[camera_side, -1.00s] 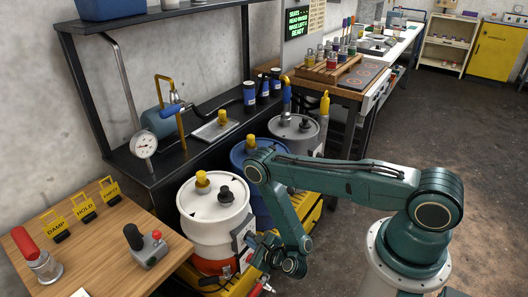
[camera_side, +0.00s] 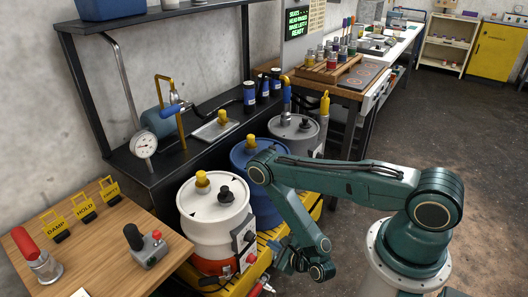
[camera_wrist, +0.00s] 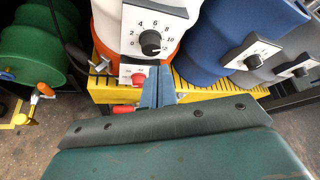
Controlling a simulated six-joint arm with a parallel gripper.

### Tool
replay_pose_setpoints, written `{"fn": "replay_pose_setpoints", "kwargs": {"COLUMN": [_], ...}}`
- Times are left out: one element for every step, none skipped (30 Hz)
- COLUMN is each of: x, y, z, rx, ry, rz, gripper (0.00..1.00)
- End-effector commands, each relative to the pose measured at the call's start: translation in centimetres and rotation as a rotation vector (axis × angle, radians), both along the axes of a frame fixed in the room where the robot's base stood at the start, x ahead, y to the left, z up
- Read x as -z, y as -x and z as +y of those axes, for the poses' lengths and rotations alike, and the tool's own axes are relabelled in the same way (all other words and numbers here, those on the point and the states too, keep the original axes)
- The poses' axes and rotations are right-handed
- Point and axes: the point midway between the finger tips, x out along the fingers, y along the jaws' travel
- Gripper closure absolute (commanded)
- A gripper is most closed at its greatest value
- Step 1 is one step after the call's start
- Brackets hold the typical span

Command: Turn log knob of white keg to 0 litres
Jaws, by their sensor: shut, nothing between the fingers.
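The white keg (camera_side: 213,226) stands on the yellow platform, with an orange-red lower band. In the wrist view its white panel (camera_wrist: 133,38) faces me, with a numbered dial around a black log knob (camera_wrist: 150,42). I cannot tell surely which number the knob points at. A smaller panel with a red button (camera_wrist: 138,79) is below it. My gripper (camera_wrist: 158,76) is shut and empty, in front of and below the knob, apart from it. In the side view my gripper (camera_side: 278,262) is low, to the right of the white keg's panel (camera_side: 243,236).
A blue keg (camera_side: 250,155) and a grey keg (camera_side: 294,132) stand behind the white one, with similar panels. The yellow slatted platform (camera_wrist: 210,92) lies under them. A red-handled valve (camera_wrist: 124,108) and a green reel (camera_wrist: 30,50) are to the left in the wrist view.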

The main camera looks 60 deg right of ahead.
Motion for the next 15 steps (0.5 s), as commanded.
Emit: {"fn": "replay_pose_setpoints", "kwargs": {"x": [0.0,0.0,0.0,0.0,0.0,0.0,0.0,0.0,0.0,0.0,0.0,0.0,-0.1,-0.1,0.0], "y": [0.0,-0.1,-0.1,-0.2,-0.3,-0.4,-0.5,-0.7,-0.9,-1.1,-1.3,-1.6,-1.9,-2.1,-2.5], "z": [0.0,0.0,0.0,0.0,0.0,0.0,0.0,0.0,0.0,0.0,0.0,0.0,0.0,0.0,0.0], "rx": [0.0,0.0,0.0,0.0,0.0,0.0,0.0,0.002,0.002,0.002,0.002,0.001,0.002,0.002,0.002], "ry": [0.0,0.0,0.0,0.001,0.001,0.001,0.001,0.001,0.001,0.001,0.002,0.001,0.001,0.001,0.002], "rz": [0.0,0.0,0.0,0.0,0.0,0.0,0.0,-0.001,-0.002,-0.003,-0.003,-0.004,-0.005,-0.005,-0.005], "gripper": [1.0,1.0,1.0,1.0,1.0,1.0,1.0,1.0,1.0,1.0,1.0,1.0,1.0,1.0,1.0]}}
